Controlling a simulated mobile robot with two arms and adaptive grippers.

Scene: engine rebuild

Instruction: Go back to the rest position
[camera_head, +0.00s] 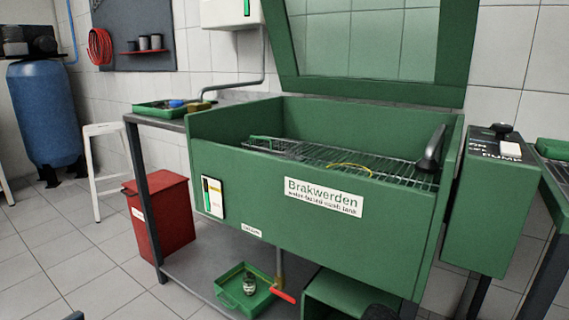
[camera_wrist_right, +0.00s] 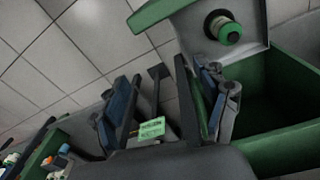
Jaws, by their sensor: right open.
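My right gripper (camera_wrist_right: 168,95) is open in the right wrist view, its dark fingers with blue parts spread apart. Nothing is held between them; a small green label (camera_wrist_right: 152,128) shows behind the gap. A dark rounded part at the bottom edge of the head view, right of centre, may belong to my right arm. A small dark tip at the bottom left edge is too little to identify. My left gripper cannot be made out in either view.
A green wash tank (camera_head: 240,170) with raised lid (camera_head: 372,94) and wire rack (camera_head: 330,158) fills the middle. A control box (camera_head: 490,205) stands right. A green tray (camera_head: 228,292) sits below; a red bin (camera_head: 160,220) stands left. Floor (camera_head: 80,265) is clear at lower left.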

